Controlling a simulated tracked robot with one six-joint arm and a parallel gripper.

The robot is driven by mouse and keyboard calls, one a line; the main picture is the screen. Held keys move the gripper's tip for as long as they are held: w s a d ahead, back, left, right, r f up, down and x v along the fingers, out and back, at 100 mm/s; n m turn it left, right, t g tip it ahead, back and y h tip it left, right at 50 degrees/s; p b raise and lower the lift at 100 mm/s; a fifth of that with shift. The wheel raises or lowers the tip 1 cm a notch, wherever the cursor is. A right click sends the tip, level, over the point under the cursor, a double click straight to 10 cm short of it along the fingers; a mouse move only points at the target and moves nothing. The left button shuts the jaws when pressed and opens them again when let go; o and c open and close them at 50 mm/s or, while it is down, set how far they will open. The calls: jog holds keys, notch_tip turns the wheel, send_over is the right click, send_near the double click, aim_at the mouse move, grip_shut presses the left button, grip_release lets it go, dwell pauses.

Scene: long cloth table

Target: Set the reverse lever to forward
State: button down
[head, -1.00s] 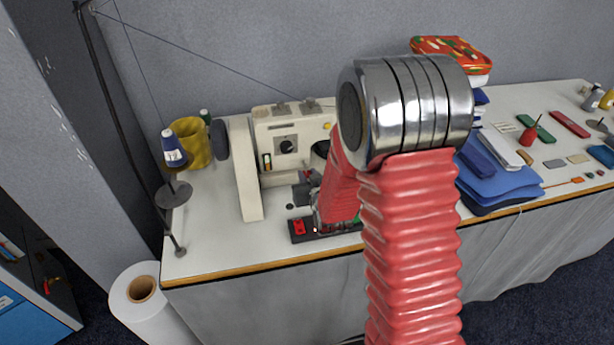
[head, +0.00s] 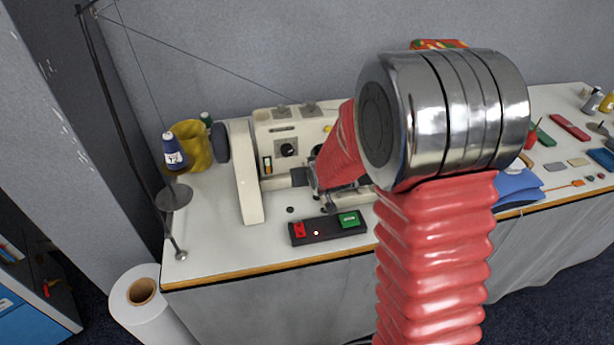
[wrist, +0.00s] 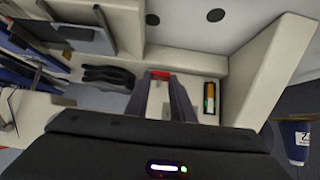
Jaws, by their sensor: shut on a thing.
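The cream sewing machine (head: 243,180) stands at the left of the table; its body also fills much of the wrist view (wrist: 265,70). My gripper (head: 324,203) is in front of it, partly behind my red arm. In the wrist view my gripper's two dark fingers (wrist: 162,92) point at the machine, with a small red piece (wrist: 160,74) at their tips. It appears to be the reverse lever, and the fingers are shut on it. The rest of the lever is hidden, so its setting cannot be told. In the head view the lever is hidden.
A black box with a red and a green button (head: 322,233) lies at the table's front edge, below my gripper. Blue cloth (head: 515,188) lies to the right.

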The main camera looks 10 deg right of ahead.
jog(key=shift+w+d+r+g, duration=0.1)
jog(key=shift+w+r+g, duration=0.2)
jog(key=shift+r+g, duration=0.35)
jog(key=shift+w+r+g, duration=0.25)
jog(key=shift+r+g, duration=0.05)
jog(key=shift+g, duration=0.65)
jog(key=shift+r, duration=0.1)
jog(key=c, duration=1.5)
grip_release()
jog(key=v, duration=1.3)
jog(key=shift+s+r, duration=0.1)
jog(key=shift+r, duration=0.2)
jog(key=shift+s, duration=0.1)
